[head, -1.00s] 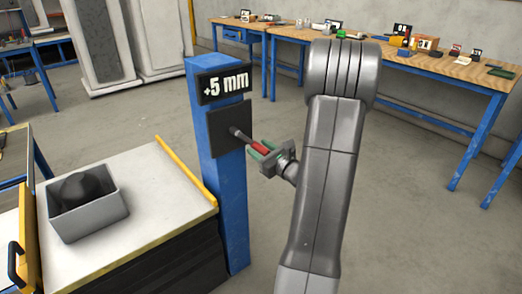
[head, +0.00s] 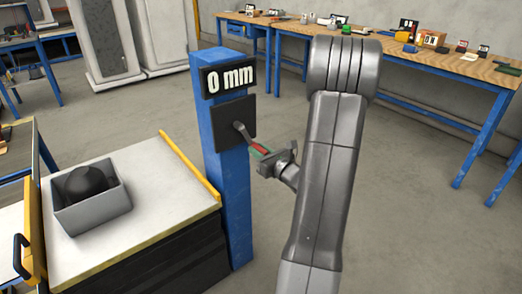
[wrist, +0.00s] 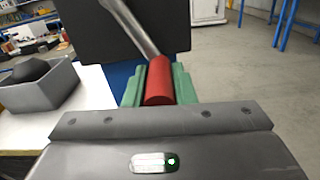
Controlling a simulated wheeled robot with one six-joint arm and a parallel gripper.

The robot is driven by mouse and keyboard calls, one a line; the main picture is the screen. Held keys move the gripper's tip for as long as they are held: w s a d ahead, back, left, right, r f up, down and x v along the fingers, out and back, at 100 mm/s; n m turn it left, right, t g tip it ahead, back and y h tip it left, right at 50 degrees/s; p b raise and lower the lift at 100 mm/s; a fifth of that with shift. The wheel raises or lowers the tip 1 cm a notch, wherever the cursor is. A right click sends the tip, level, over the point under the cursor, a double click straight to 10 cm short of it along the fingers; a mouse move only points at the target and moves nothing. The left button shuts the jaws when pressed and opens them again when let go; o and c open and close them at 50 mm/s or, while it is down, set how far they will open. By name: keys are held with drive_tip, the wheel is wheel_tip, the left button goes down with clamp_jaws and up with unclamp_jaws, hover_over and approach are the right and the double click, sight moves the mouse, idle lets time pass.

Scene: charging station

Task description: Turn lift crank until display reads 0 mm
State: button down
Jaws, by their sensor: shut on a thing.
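The display (head: 229,77) on the blue post (head: 228,190) reads "0 mm" in the head view. Below it is a black plate (head: 228,122) from which the lift crank's grey arm (head: 242,131) comes out. The crank ends in a red handle (wrist: 159,82), which also shows in the head view (head: 258,149). My gripper (head: 264,155) is shut on the red handle, with a green finger on each side of it in the wrist view. The crank arm slants down to the right from the plate in the head view.
A lift table (head: 150,221) with a yellow edge strip stands left of the post and carries a grey bin (head: 95,216) with a dark object (head: 88,184) inside. Workbenches (head: 380,48) with several small items line the back wall. The floor to the right is clear.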

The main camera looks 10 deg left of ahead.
drive_tip(key=c, duration=1.2)
unclamp_jaws()
drive_tip(key=shift+s, duration=0.1)
drive_tip(key=p+v, duration=0.1)
drive_tip(key=v, duration=1.2)
drive_tip(key=shift+s+d, duration=0.25)
drive_tip(key=b+x, duration=0.1)
drive_tip(key=x, duration=1.3)
drive_tip(key=shift+d, duration=0.1)
